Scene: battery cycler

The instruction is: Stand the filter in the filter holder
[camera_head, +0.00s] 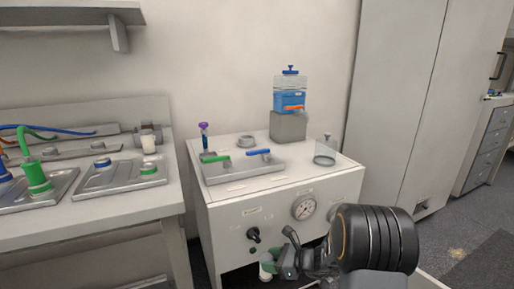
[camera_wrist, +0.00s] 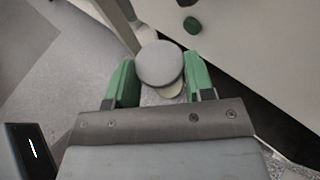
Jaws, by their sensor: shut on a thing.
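My gripper (camera_wrist: 160,80) has green fingers shut on a pale grey, round-topped piece that looks like the filter (camera_wrist: 158,62). A pale yellowish edge shows beneath its top. In the head view my gripper (camera_head: 274,265) is low in front of the white cabinet, with a small pale part of the filter (camera_head: 265,267) showing at the fingers. It is well below the cabinet top and apart from it. I cannot tell for sure which thing is the filter holder; a small grey ring-shaped fixture (camera_head: 246,141) stands at the back of the cabinet top.
The white cabinet (camera_head: 232,215) carries a metal tray (camera_head: 240,167) with green and blue handles, a purple-capped tube (camera_head: 204,135), a blue liquid container (camera_head: 290,95) on a grey block and a glass dish (camera_head: 324,155). A gauge (camera_head: 304,208) and black knob (camera_head: 253,235) are on its front.

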